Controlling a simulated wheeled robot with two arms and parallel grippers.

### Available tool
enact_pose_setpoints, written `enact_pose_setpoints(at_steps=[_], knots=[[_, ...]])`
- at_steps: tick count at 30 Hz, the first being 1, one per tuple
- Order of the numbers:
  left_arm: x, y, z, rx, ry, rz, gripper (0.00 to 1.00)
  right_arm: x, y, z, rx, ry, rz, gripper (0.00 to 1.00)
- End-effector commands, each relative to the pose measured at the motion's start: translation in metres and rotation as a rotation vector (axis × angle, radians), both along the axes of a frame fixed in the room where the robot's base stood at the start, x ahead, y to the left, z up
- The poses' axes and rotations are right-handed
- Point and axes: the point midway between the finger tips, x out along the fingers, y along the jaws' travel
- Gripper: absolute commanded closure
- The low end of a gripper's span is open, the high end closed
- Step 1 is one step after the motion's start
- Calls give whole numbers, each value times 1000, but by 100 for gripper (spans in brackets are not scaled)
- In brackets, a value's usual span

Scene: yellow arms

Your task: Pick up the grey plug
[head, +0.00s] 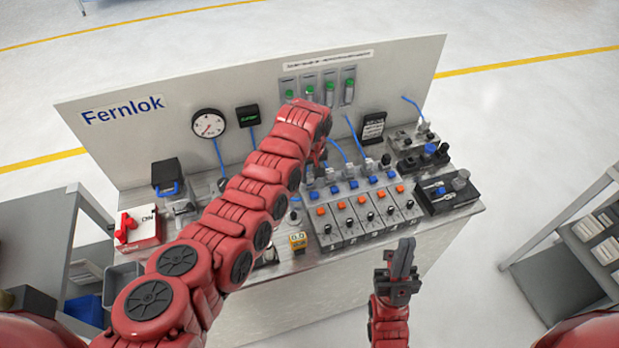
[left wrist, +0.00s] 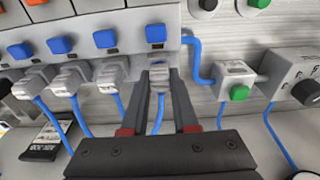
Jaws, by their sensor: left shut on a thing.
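The grey plug (left wrist: 159,74) is at the end of a row of similar grey plugs, below a blue button in the left wrist view. My left gripper (left wrist: 165,86) has its two dark fingers closed on either side of it. A blue tube runs from the plug down between the fingers. The plug still sits against the grey valve block (left wrist: 112,18). In the head view my red left arm hides most of the left gripper and the held plug. My right gripper (head: 401,259) is apart from the bench, in front of it; whether its fingers are closed is unclear.
Other grey plugs (left wrist: 110,76) with blue tubes stand close beside the held one. A small grey block with a green button (left wrist: 239,92) is on the other side. The back panel (head: 100,140) carries a gauge (head: 209,124). Grey shelves stand at both sides.

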Motion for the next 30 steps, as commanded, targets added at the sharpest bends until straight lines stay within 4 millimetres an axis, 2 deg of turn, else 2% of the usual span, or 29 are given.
enact_pose_setpoints(at_steps=[6,11,14,24,30], knots=[[0,0,1,0,-1,0,100,0,0,-1,0,0,0,100],[1,0,9,0,-2,0,100,0,0,-7,0,0,0,100],[1,-1,20,-1,-3,0,100,0,0,-13,0,0,0,100],[1,0,85,1,-5,-1,100,0,0,-41,0,0,0,100],[0,0,100,1,-1,-1,100,0,0,-44,0,0,0,100]])
